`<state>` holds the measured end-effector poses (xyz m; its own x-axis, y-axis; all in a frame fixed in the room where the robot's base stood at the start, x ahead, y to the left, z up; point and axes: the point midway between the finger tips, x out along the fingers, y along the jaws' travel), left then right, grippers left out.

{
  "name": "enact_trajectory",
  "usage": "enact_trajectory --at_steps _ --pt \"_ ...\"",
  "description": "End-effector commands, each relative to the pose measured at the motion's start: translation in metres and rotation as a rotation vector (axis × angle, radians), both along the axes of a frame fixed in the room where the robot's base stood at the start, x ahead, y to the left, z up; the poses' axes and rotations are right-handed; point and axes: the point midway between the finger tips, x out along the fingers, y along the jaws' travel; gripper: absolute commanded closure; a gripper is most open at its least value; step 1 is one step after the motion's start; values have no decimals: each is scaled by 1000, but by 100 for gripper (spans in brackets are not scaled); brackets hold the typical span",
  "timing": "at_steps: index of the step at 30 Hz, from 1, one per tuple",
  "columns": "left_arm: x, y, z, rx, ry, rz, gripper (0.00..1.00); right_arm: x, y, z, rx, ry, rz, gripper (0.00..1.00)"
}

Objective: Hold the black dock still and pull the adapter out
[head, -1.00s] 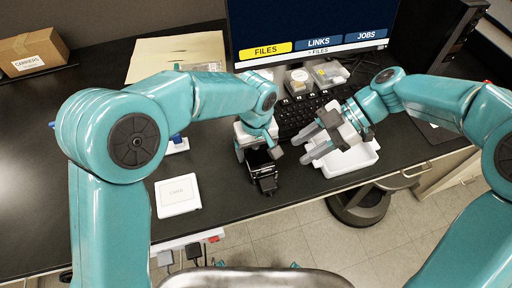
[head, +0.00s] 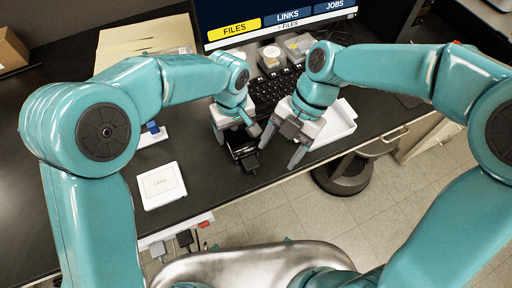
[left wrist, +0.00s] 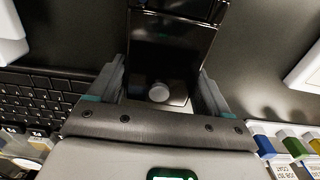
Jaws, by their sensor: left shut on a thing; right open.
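The black dock (head: 240,148) stands near the front edge of the dark desk, and my left gripper (head: 239,139) is shut on it from above. In the left wrist view the dock (left wrist: 168,58) lies between the two fingers, with a round light knob near its lower end. A smaller black piece, apparently the adapter (head: 250,163), sticks out at the dock's front side. The boundary between the two is hard to make out. My right gripper (head: 284,146) is open and empty, just right of the dock, fingers pointing down, apart from the adapter.
A white tray (head: 338,125) lies right of my right gripper. A keyboard (head: 268,93) and monitor (head: 275,22) stand behind. A white square card box (head: 162,186) lies left of the dock, with bare desk between them. The desk's front edge is close.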

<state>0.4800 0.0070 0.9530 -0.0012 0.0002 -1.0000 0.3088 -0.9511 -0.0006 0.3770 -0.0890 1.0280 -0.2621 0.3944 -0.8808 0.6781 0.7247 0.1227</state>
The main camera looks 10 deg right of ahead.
Motion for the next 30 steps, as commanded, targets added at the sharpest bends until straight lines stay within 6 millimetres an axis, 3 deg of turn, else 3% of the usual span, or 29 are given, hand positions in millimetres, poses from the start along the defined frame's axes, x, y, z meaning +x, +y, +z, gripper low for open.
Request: enact_trajectory --at_steps 1,6,12,16,20,30 --pt "0 0 0 -1 0 0 94 -14 5 1 -65 -108 157 30" --pt "0 0 0 -1 -1 0 94 -32 20 19 -225 -474 565 30" --pt "0 0 0 -1 0 0 94 -43 41 43 -298 -772 858 30" --pt "0 0 0 -1 0 0 94 -46 47 49 -312 -849 933 30" --pt "0 0 0 -1 0 0 94 -42 50 39 -317 -859 946 30" --pt "0 0 0 0 0 0 94 -17 57 -24 -316 -853 945 30"
